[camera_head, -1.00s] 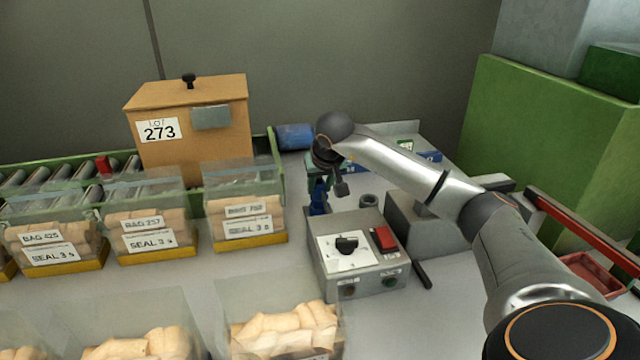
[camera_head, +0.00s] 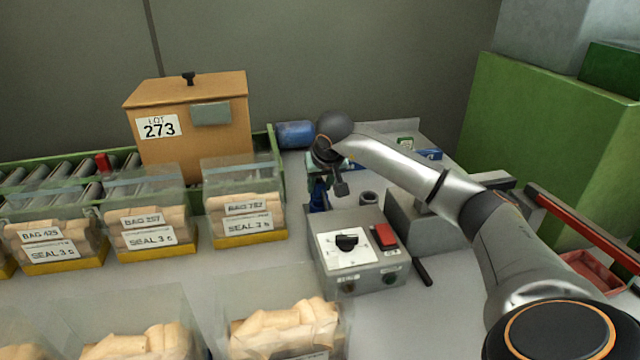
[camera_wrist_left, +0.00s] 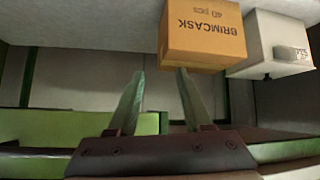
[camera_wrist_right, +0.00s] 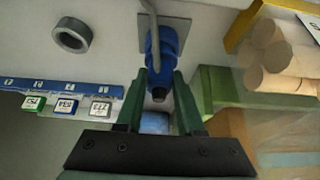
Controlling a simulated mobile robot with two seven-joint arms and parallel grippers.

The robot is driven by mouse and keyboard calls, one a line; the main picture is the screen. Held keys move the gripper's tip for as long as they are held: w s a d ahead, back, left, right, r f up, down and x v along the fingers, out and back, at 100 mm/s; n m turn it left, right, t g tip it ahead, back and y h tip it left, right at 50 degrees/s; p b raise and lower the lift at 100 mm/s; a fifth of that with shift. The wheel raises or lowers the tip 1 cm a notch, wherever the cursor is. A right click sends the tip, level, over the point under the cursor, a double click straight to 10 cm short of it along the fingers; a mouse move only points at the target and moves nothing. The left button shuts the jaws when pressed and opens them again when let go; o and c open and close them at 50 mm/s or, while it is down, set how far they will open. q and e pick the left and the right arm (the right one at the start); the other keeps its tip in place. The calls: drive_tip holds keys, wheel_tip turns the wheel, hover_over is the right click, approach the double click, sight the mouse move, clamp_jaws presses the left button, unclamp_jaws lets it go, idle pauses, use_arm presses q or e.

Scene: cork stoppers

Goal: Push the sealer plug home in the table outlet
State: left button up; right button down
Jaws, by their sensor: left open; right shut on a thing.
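The blue sealer plug (camera_wrist_right: 161,45) is between the green fingertips of my right gripper (camera_wrist_right: 160,76) in the right wrist view, and the gripper is shut on it. A grey cable runs up past the plug. A grey plate (camera_wrist_right: 181,27), apparently the table outlet, lies just behind the plug; how far the plug sits in it I cannot tell. In the head view my right gripper (camera_head: 318,183) is partly hidden by its own wrist, with the blue plug (camera_head: 318,201) showing below. My left gripper (camera_wrist_left: 160,75) is open and empty in the left wrist view.
The sealer control box (camera_head: 360,250), with a knob and a red switch, stands right beside the right gripper. A grey ring (camera_wrist_right: 72,34) lies near the plug. Bags of corks (camera_head: 245,215) and an orange lot box (camera_head: 190,120) stand left. A BRIMCASK carton (camera_wrist_left: 203,32) is ahead of the left gripper.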

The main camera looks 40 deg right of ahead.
drive_tip(key=shift+f+b, duration=0.3)
drive_tip(key=shift+f, duration=0.3)
drive_tip(key=shift+c, duration=2.2)
unclamp_jaws()
drive_tip(key=p+v, duration=0.2)
drive_tip(key=v, duration=1)
drive_tip(key=shift+s+r, duration=0.15)
drive_tip(key=shift+r, duration=0.15)
